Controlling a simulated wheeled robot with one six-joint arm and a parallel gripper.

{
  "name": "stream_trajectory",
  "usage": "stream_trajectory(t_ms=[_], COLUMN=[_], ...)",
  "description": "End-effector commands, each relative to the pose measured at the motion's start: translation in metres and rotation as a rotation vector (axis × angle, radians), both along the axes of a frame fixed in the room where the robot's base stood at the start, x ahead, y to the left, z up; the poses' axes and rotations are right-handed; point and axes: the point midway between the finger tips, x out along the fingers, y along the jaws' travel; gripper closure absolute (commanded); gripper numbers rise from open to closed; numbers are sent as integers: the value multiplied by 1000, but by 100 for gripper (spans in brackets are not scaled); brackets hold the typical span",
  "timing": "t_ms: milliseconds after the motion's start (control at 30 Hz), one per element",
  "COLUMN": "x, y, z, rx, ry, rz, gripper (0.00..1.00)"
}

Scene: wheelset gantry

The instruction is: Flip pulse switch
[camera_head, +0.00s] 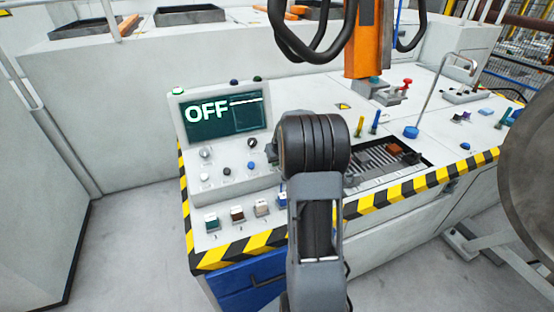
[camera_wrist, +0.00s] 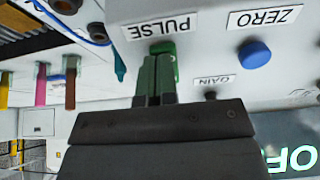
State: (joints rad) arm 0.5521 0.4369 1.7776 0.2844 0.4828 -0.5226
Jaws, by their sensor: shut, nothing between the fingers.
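The pulse switch (camera_wrist: 166,48) is a small green part beside the PULSE label (camera_wrist: 158,25) on a pale panel, seen upside down in the wrist view. My gripper (camera_wrist: 155,62) is shut and empty, its fingertips right at the green switch. They overlap it in the picture; I cannot tell whether they touch it. The fingers hide part of the switch, so its position cannot be read. In the head view my arm hides the switch and the fingertips. The console display (camera_head: 222,114) there reads OFF.
A blue knob (camera_wrist: 254,54) by the ZERO label and a small dark knob (camera_wrist: 210,95) by the GAIN label are close to the fingers. Coloured buttons (camera_head: 237,214) line the console's front. An orange post (camera_head: 366,45) with black hoses stands behind.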

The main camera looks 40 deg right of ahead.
Motion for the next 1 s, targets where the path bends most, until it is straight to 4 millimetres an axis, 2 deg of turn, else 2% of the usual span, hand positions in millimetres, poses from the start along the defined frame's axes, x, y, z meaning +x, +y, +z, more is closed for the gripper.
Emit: stream_trajectory(t_ms=[33, 200, 1000], x=[-7, -6, -5], y=[3, 3, 3], z=[-16, -19, 1], rx=[19, 19, 16], ry=[32, 32, 25], rz=[2, 2, 0], gripper=[100, 100, 100])
